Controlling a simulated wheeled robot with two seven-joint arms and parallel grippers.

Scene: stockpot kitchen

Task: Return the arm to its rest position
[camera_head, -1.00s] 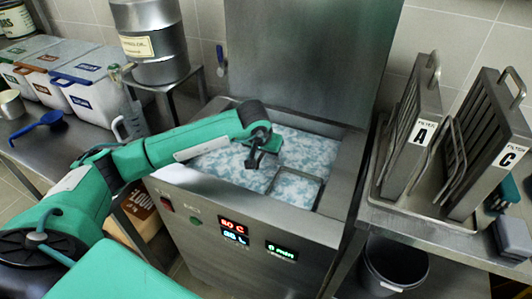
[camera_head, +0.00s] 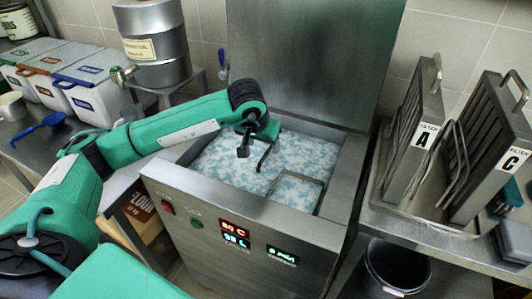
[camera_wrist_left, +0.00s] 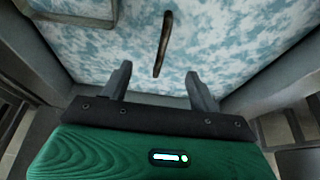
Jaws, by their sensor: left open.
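My left gripper (camera_head: 254,150) hangs over the open steel vat (camera_head: 345,190), above the foamy blue-white surface inside (camera_head: 225,163). In the left wrist view its two fingers (camera_wrist_left: 159,84) stand apart with nothing between their tips. A slim dark bar (camera_wrist_left: 163,43) shows beyond the fingers against the foam, apart from them; I cannot tell what it belongs to. My left arm reaches in from the left, bent, across the vat's left side. My right gripper is not in view.
A raised lid (camera_head: 300,60) stands behind the vat. A submerged metal frame (camera_head: 297,190) shows at its front right. Filters A (camera_head: 415,130) and C (camera_head: 490,150) stand in a tray at right. Bins (camera_head: 95,85), a blue spoon (camera_head: 40,128) and a drum (camera_head: 152,45) are at left.

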